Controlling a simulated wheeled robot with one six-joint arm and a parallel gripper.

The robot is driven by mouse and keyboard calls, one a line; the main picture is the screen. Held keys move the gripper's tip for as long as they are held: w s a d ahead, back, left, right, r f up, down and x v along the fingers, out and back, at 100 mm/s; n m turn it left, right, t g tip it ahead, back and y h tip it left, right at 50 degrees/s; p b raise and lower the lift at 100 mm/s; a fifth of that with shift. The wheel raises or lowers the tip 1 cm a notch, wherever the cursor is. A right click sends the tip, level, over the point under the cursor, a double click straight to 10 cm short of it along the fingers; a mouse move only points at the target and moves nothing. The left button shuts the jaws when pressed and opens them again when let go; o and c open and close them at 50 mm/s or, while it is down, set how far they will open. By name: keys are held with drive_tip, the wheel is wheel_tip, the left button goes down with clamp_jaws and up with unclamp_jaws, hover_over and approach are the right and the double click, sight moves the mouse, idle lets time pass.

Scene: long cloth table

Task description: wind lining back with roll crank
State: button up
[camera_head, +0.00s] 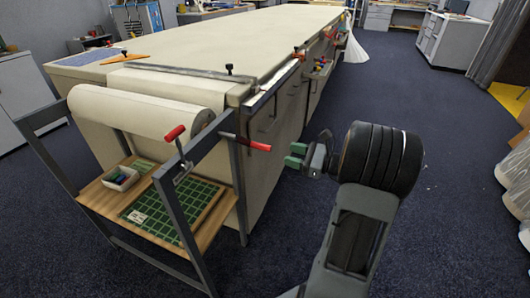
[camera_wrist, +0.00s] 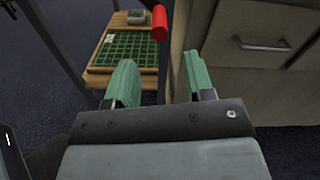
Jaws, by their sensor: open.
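The roll of cream lining (camera_head: 140,110) lies across a grey metal stand at the table's near end. A red crank handle (camera_head: 259,146) sticks out to the right of the stand on a dark rod. A second red grip (camera_head: 175,133) stands on a crank arm at the stand's front post. My gripper (camera_head: 293,155) is open and empty just right of the first handle, apart from it. In the wrist view, a red handle (camera_wrist: 160,22) shows beyond the gap between my green fingers (camera_wrist: 160,75); I cannot tell its exact distance.
The long cloth-topped table (camera_head: 220,40) runs away behind the stand. The stand's wooden shelf (camera_head: 100,194) holds a green gridded mat (camera_head: 165,212) and a small tray (camera_head: 121,180). Table drawers are close by on the right in the wrist view (camera_wrist: 262,45).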

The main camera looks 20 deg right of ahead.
sight(266, 148)
drive_tip(key=b+x, duration=0.2)
drive_tip(key=x, duration=0.7)
drive_tip(key=shift+w+a, duration=0.15)
drive_tip(key=shift+a, duration=0.1)
clamp_jaws()
